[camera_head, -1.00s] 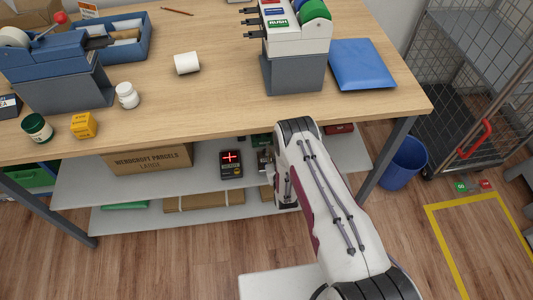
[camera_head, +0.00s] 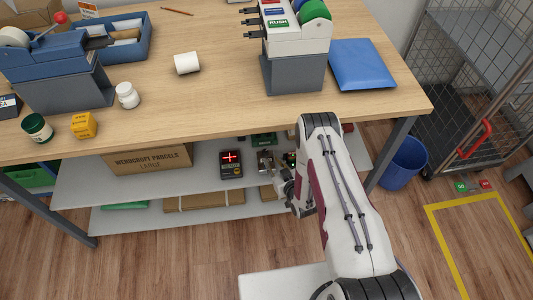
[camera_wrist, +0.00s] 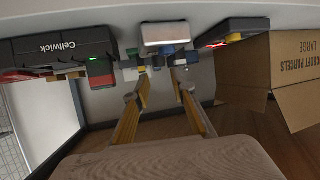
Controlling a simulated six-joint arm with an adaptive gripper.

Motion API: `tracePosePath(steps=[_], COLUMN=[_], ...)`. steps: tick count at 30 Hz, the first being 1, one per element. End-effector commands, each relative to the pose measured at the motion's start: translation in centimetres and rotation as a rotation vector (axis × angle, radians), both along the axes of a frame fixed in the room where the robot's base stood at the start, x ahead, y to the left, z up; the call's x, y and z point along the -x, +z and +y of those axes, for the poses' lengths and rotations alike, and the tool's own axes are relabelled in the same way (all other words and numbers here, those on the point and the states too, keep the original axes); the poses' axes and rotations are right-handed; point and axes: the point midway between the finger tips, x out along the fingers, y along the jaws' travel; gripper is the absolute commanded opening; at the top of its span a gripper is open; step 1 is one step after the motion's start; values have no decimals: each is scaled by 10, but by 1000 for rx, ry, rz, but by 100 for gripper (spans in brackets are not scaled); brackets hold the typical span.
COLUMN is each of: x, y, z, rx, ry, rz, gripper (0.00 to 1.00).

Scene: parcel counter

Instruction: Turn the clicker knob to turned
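No knob is clear enough to name with certainty as the clicker knob. Small devices stand on the shelf under the counter: a dark one with a red lit cross (camera_head: 231,158) and a grey metallic one (camera_head: 264,160) beside my gripper. My gripper (camera_head: 284,188) is in front of the shelf, partly hidden by my arm. In the wrist view, which is upside down, its two fingers (camera_wrist: 162,90) are spread with nothing between them. Beyond the fingertips is a pale-faced unit (camera_wrist: 165,35) with small blue and grey parts, apart from the fingers.
A black Cellwick box (camera_wrist: 62,48) lies left of the fingers in the wrist view. The parcels carton (camera_head: 148,160) stands left on the shelf (camera_head: 85,182). The counter top (camera_head: 210,100) is above. A blue bin (camera_head: 403,163) stands at the right.

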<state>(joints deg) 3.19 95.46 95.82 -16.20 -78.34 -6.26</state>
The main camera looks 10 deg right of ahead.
Motion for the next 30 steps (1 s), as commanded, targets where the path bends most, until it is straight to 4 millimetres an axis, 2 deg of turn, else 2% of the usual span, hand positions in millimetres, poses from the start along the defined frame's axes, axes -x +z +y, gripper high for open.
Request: tracePosePath(steps=[8, 30], x=[-10, -61], y=[-4, -26], z=[2, 15], rx=[1, 1], ry=[0, 0], rz=[-1, 0], gripper=[25, 25])
